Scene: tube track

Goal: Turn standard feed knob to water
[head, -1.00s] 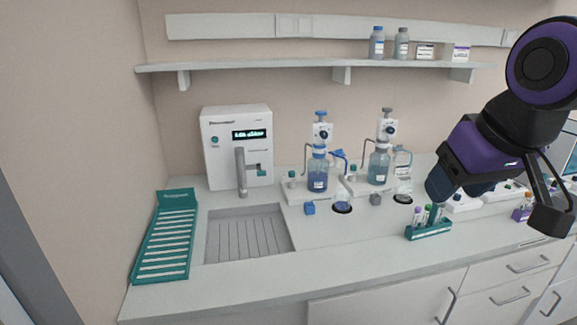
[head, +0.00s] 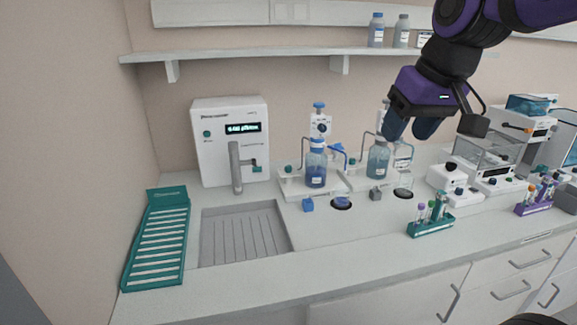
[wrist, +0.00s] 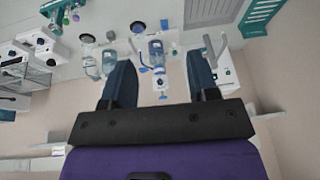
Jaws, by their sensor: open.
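Two bottle dispensers stand side by side on the counter. The left one (head: 316,170) holds blue liquid and has a white head with a dark round knob (head: 324,128); its bottle shows upside down in the wrist view (wrist: 156,52). The right dispenser (head: 378,160) holds paler blue liquid, and its head is mostly hidden behind my gripper. No readable label shows which knob is the standard feed knob or where it points. My gripper (head: 409,136) is open and empty, in front of the right dispenser in the head view; its spread fingers show in the wrist view (wrist: 158,60).
A white dispensing machine (head: 215,145) with a lit display stands left, behind a sink (head: 245,235). A teal rack (head: 157,245) lies at far left. A teal tube holder (head: 430,228), a balance (head: 485,155) and other instruments fill the right. The front counter strip is clear.

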